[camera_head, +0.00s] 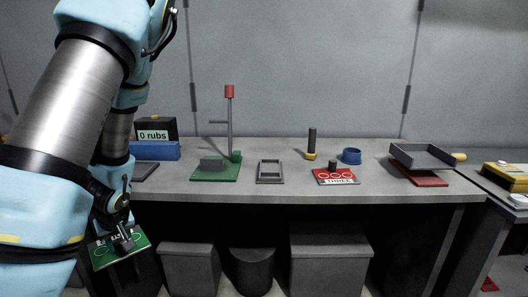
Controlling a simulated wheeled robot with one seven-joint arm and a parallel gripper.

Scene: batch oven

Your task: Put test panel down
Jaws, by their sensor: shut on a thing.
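My gripper (123,240) is at the lower left, shut on a green panel (104,257) with white markings. It holds the panel tilted, in front of the bench's front edge and below its top. The panel's lettering is partly hidden by the fingers. A red panel (346,180) with white rings and the word THREE lies on the grey bench (290,199), with a small dark knob on it. A grey open frame (270,171) lies on the bench to the left of the red panel.
A green base (229,176) carries a grey block and a red-topped post. A blue box (155,151) and a "0 rubs" sign (154,134) stand at left. A dark cylinder (312,140), a blue ring (351,156) and a grey tray (423,163) stand farther right. Bins (330,262) sit below.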

